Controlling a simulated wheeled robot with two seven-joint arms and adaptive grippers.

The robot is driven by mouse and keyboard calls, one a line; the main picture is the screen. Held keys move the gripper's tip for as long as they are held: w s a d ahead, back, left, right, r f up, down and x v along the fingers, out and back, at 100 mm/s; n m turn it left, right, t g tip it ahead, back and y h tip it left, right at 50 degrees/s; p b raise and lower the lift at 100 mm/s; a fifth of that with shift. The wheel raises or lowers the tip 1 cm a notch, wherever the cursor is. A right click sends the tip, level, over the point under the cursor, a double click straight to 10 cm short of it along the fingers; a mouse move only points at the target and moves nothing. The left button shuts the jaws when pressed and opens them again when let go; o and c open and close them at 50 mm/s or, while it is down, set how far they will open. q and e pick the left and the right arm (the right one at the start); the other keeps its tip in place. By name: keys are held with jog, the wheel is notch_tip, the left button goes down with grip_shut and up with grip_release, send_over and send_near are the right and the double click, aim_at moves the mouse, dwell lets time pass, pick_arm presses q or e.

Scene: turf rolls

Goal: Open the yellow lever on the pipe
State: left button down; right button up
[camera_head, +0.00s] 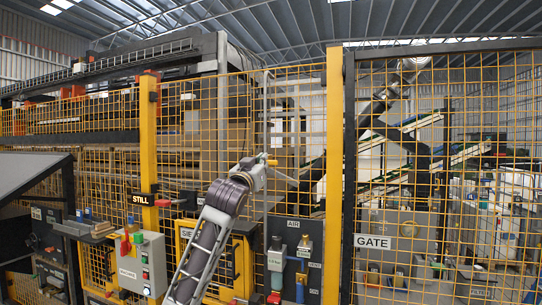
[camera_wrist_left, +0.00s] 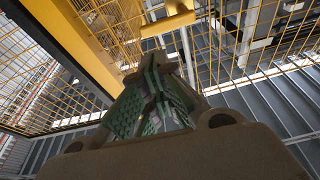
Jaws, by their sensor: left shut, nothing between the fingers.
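My left arm reaches up from the bottom middle of the head view, and my left gripper (camera_head: 262,172) is at its top, in front of the yellow mesh fence. The gripper's fingers (camera_wrist_left: 152,100), with green pads, are together in the wrist view and hold nothing. A small yellow bar (camera_wrist_left: 168,24) shows just beyond the fingertips there. A small yellow piece (camera_head: 268,160) shows beside the gripper in the head view. I cannot tell whether either is the lever, or whether the gripper touches it. My right gripper is not in view.
Yellow mesh fence posts (camera_head: 334,150) stand in front of the machinery. An AIR panel (camera_head: 291,235) with valves and a blue pipe is low, right of my arm. A control box (camera_head: 142,262) is left of my arm. A GATE sign (camera_head: 373,242) hangs on the right fence.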

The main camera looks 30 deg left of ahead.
pick_arm(q)
jog(key=r, duration=0.1)
jog(key=s+r, duration=0.1)
jog(key=r, duration=0.1)
jog(key=shift+s+a+t, duration=0.1)
jog(key=shift+s+t, duration=0.1)
jog(key=shift+t, duration=0.1)
jog(key=shift+w, duration=0.15)
jog(key=shift+p+x, duration=2.15)
jog(key=shift+x, duration=2.8)
jog(key=shift+f+p, duration=0.4)
jog(key=shift+f, duration=1.6)
jog(key=shift+s, duration=0.25)
